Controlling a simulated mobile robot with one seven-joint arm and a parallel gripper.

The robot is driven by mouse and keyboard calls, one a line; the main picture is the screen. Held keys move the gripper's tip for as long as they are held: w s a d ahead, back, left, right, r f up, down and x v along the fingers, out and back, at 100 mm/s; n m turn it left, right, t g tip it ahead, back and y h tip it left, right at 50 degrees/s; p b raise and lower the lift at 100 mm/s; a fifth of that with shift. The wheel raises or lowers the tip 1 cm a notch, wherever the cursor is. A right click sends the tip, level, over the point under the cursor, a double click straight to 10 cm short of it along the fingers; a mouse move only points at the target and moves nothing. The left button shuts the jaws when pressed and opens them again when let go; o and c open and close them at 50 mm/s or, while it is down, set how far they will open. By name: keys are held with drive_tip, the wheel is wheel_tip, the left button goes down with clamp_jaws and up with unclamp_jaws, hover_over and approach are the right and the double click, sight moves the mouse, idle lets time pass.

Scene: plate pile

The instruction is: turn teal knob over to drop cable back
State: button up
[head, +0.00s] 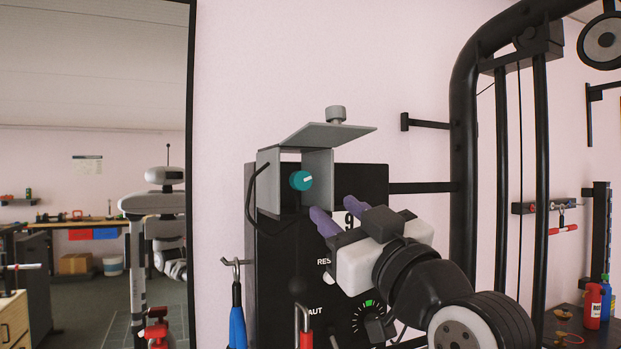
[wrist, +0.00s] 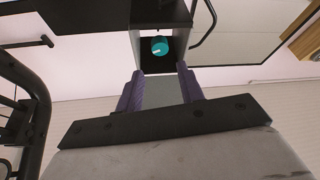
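The teal knob (head: 301,180), with a pale pointer mark, sits inside a grey metal bracket (head: 328,134) on a black control box (head: 374,185). The bracket's flap is raised above the knob. The wrist view shows the knob (wrist: 159,46) just ahead of and between my fingertips. My gripper (head: 336,213) has purple fingers, spread apart with nothing between them. They are to the right of and below the knob in the head view, apart from it. A black cable (head: 249,200) loops along the box's left side; its ends are not clear. It seems to show in the wrist view (wrist: 208,28).
A black frame with upright posts (head: 464,150) stands right of the box. A mirror (head: 90,180) at left reflects the room and a robot. The wall above the box is clear.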

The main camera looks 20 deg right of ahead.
sight(303, 182)
drive_tip(key=p+x, duration=0.4)
drive_tip(key=x, duration=0.6)
drive_tip(key=shift+r, duration=0.2)
drive_tip(key=shift+w+a+r, duration=0.1)
drive_tip(key=shift+w, duration=0.55)
drive_tip(key=shift+c, duration=0.4)
drive_tip(key=c, duration=0.6)
drive_tip(key=shift+m, duration=0.6)
drive_tip(key=m+h, duration=0.2)
drive_tip(key=m, duration=0.1)
drive_tip(key=m+h, duration=0.2)
drive_tip(key=m, duration=0.1)
drive_tip(key=shift+m+b, duration=0.3)
drive_tip(key=shift+m, duration=0.1)
drive_tip(key=m+h, duration=0.1)
drive_tip(key=m, duration=0.2)
drive_tip(key=m+g+h, duration=0.1)
drive_tip(key=m+h, duration=0.1)
drive_tip(key=m, duration=0.1)
drive_tip(key=shift+m+p, duration=0.35)
drive_tip(key=shift+m, duration=0.05)
drive_tip(key=shift+m+h, duration=0.3)
